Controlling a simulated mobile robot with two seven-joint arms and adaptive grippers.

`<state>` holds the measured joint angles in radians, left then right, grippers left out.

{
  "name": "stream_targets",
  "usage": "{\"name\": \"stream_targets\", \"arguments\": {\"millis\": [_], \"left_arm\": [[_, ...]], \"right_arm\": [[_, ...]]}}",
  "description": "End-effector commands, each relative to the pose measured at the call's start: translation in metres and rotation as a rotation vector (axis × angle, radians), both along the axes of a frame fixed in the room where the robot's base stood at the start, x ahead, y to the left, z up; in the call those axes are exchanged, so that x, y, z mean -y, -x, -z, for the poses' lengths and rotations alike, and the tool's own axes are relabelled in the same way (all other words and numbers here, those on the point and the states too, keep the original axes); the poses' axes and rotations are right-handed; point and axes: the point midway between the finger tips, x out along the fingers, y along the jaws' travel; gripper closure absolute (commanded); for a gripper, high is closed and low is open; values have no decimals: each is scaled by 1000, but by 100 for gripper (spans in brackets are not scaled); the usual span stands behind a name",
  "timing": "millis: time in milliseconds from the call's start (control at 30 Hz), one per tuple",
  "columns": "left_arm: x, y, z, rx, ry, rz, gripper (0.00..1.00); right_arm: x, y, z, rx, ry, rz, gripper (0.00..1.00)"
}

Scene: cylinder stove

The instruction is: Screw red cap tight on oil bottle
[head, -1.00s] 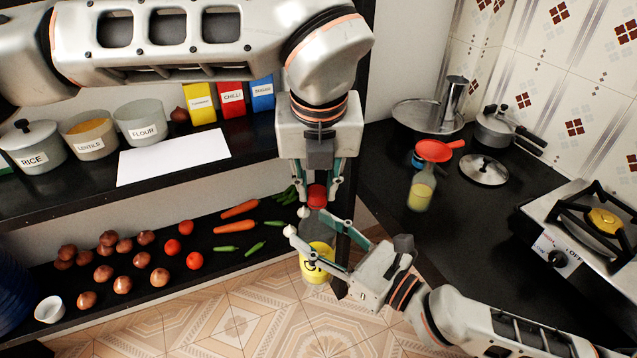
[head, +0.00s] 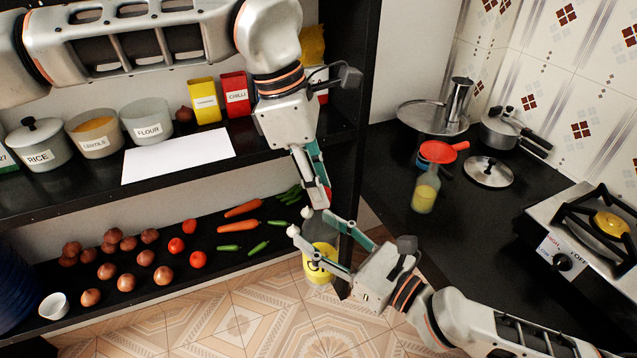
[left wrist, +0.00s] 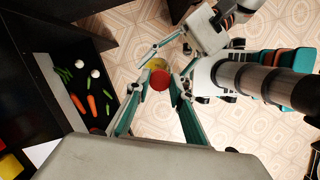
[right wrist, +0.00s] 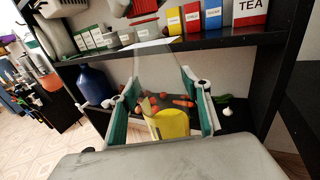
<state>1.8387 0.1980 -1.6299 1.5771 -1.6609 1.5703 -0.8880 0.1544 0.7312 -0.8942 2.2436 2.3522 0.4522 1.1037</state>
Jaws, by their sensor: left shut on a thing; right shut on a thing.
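The oil bottle (head: 320,258), clear grey with a yellow label, stands upright in my right gripper (head: 314,235), above the floor. My right gripper is shut around it, and the right wrist view shows its label (right wrist: 172,124) between the fingers. The red cap (head: 327,196) is between the fingertips of my left gripper (head: 322,193), which is shut on it from above, at the bottle's top. The left wrist view shows the cap (left wrist: 160,80) over the bottle. The fingers partly hide the cap, and I cannot tell how firmly it sits on the neck.
The shelf unit at left holds jars (head: 148,122), spice boxes (head: 235,93) and vegetables (head: 165,275). The black counter (head: 455,230) at right bears another bottle (head: 425,195), a lid (head: 489,171), a pressure cooker (head: 505,128) and a stove (head: 585,240). Open floor lies below the grippers.

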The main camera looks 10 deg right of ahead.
Motion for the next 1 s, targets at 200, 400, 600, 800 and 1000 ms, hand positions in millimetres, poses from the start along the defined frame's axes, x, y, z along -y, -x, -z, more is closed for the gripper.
{"name": "stream_targets", "arguments": {"millis": [200,400,600,800,1000], "left_arm": [[0,-3,0,1,-3,300,84],[1,-4,0,-1,-5,582,84],[3,-5,0,0,-6,869,84],[4,-5,0,-1,-7,1161,84],[5,-5,0,-2,-8,1438,84]], "right_arm": [[0,0,-1,1,0,0,100],[0,0,-1,2,-1,0,100],[0,0,-1,1,0,0,100],[0,0,-1,2,-1,0,100],[0,0,-1,2,-1,0,100]]}}
